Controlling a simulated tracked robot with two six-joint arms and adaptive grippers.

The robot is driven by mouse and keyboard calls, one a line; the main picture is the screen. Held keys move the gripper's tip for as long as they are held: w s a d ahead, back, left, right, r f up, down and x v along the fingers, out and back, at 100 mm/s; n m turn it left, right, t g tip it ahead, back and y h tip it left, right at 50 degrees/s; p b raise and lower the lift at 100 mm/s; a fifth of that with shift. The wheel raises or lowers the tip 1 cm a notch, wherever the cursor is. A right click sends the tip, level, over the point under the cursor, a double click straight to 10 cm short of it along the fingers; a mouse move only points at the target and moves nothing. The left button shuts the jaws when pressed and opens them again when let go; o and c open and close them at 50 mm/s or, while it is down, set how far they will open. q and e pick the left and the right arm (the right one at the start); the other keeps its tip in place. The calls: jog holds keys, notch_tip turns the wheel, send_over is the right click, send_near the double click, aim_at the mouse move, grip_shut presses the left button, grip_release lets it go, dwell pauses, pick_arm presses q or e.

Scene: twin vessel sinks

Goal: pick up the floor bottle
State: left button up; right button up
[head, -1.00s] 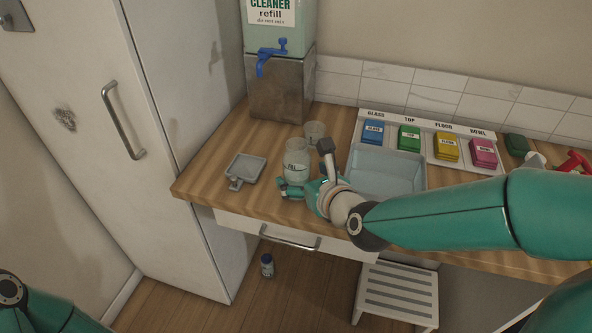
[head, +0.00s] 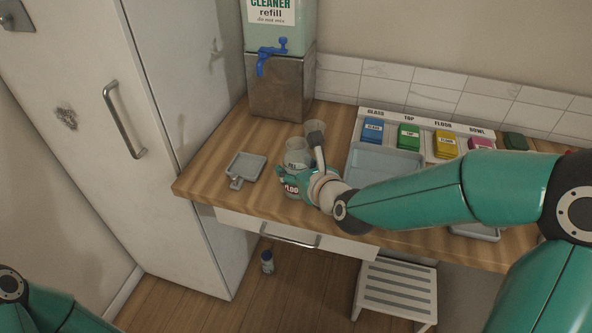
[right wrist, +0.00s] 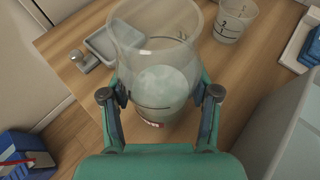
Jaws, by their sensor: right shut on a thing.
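The floor bottle (head: 297,157) is a clear, wide-mouthed bottle with pale liquid inside. Part of a label reading "FLOO" shows low on its front. It is upright at the counter's front left; I cannot tell whether its base touches the wood. My right gripper (head: 290,180) is shut on its body. In the right wrist view the bottle (right wrist: 152,62) is between the two fingers of the right gripper (right wrist: 160,96), one on each side. My left gripper is out of the head view.
A measuring cup (head: 315,130) stands just behind the bottle. A small grey tray (head: 246,166) lies left, a blue-grey basin (head: 385,160) right. A dispenser (head: 281,85) with a blue tap stands at the back. Coloured sponges (head: 408,137) sit in a rack. A small bottle (head: 267,262) and step stool (head: 397,290) are on the floor.

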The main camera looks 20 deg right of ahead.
aim_at(302, 161)
jog(key=shift+c, duration=1.3)
jog(key=shift+r, duration=0.25)
jog(key=shift+r, duration=1.35)
notch_tip(302, 161, up, 13)
jog(key=p, duration=0.6)
jog(key=shift+r+p, duration=1.35)
jog(key=shift+r, duration=0.55)
